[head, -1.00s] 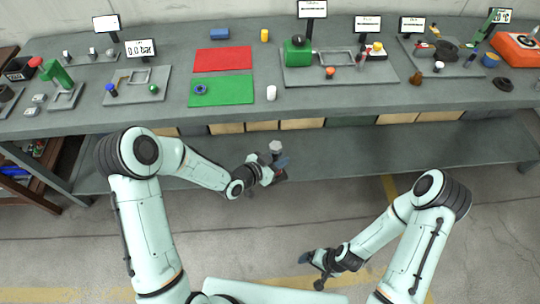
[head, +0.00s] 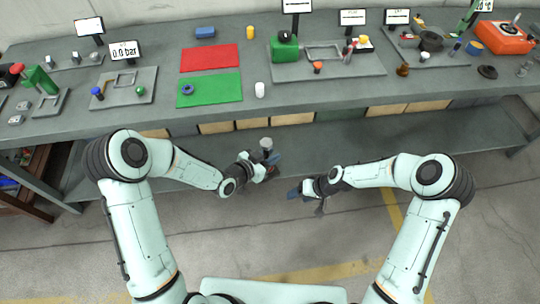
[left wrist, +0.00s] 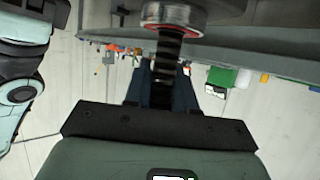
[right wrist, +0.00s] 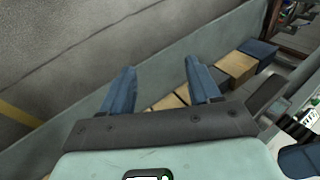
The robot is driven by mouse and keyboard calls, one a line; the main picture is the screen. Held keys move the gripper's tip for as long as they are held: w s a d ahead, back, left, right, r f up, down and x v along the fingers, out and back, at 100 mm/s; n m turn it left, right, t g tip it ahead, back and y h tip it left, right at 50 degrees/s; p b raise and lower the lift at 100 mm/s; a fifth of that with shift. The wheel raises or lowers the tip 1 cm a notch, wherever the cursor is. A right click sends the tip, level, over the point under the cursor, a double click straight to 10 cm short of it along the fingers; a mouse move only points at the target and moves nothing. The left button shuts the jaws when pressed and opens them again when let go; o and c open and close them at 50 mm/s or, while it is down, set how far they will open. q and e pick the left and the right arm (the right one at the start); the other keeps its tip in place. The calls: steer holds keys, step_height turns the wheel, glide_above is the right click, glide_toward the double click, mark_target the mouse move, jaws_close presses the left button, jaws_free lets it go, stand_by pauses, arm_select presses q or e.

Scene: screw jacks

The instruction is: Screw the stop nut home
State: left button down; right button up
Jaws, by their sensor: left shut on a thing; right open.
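My left gripper (head: 272,168) is shut on a screw jack (head: 266,144), held in the air in front of the bench. In the left wrist view the jack (left wrist: 172,14) shows a wide grey round part with a red band and a dark threaded shaft between the blue fingers. Its far end is hidden. My right gripper (head: 294,191) is open and empty, to the right of and a little below the left one; its spread fingers show in the right wrist view (right wrist: 160,88). A blue ring (head: 188,90), which looks like the nut, lies on the green mat (head: 215,92).
The grey bench (head: 150,118) runs along the back. It carries a red mat (head: 210,57), a white cylinder (head: 260,90), grey trays and small displays. A lower shelf (head: 340,145) lies behind my grippers. The floor in front is clear.

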steer(key=w+a+r+n+y, duration=0.1)
steer(key=w+r+n, duration=0.2)
steer(key=w+r, duration=0.7)
step_height(320, 180, up, 21)
steer(key=n+g+h, duration=0.1)
steer(key=n+h, duration=0.5)
steer(key=n, duration=1.8)
glide_above(266, 142)
steer(key=shift+w+d+r, duration=0.15)
steer(key=shift+w+d, duration=0.05)
steer(key=shift+s+a+r+n+h, duration=0.2)
steer(key=shift+r+n+h, duration=0.25)
steer(key=shift+n, duration=0.35)
steer(key=shift+f, duration=0.1)
steer(key=shift+f, duration=4)
